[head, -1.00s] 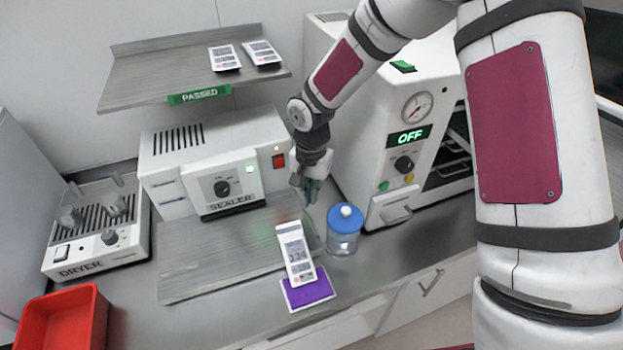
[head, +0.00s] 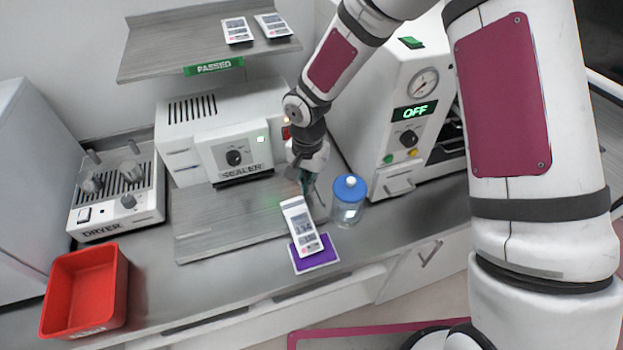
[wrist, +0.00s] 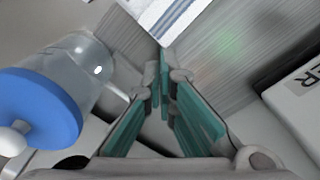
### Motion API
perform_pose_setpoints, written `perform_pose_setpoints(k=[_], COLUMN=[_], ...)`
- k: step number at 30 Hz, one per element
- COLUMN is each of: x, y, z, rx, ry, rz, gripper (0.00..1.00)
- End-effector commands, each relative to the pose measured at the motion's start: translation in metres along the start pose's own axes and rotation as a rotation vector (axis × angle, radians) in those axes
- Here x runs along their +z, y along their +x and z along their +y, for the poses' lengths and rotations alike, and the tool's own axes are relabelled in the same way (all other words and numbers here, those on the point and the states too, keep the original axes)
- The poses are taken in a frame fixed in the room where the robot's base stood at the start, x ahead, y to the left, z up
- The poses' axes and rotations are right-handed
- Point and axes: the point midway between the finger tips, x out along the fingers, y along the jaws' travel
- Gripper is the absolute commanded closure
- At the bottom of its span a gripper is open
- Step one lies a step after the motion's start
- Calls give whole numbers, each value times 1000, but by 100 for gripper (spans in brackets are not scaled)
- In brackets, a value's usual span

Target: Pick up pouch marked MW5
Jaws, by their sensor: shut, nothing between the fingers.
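A white pouch (head: 301,226) with grey printed panels lies at the front of the counter, its lower end over a purple pad (head: 316,263) and its upper end towards the sealer board. I cannot read MW5 on it. My gripper (head: 307,190) is just behind the pouch's upper end, with green-lined fingers shut and empty. In the wrist view the fingertips (wrist: 162,62) meet, and part of a pouch (wrist: 172,16) shows just beyond them, cut off by the top edge. Two more pouches, (head: 236,30) and (head: 273,25), lie on the PASSED shelf; their marks are too small to read.
A blue-lidded jar (head: 349,202) stands close to the right of my gripper. The sealer (head: 235,155) is behind left, and the steriliser-like machine reading OFF (head: 412,112) behind right. A dryer (head: 118,200) and an empty red bin (head: 85,290) are left.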

Motion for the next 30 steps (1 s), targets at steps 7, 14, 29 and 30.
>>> perform_pose_setpoints(k=[7,14,29,30], x=[23,23,-10,-12], y=[-2,-1,2,-4], z=[0,0,0,0], rx=[0,0,-1,-4], ry=[-1,0,2,-1], rz=[2,1,3,5], gripper=[100,100,100,100])
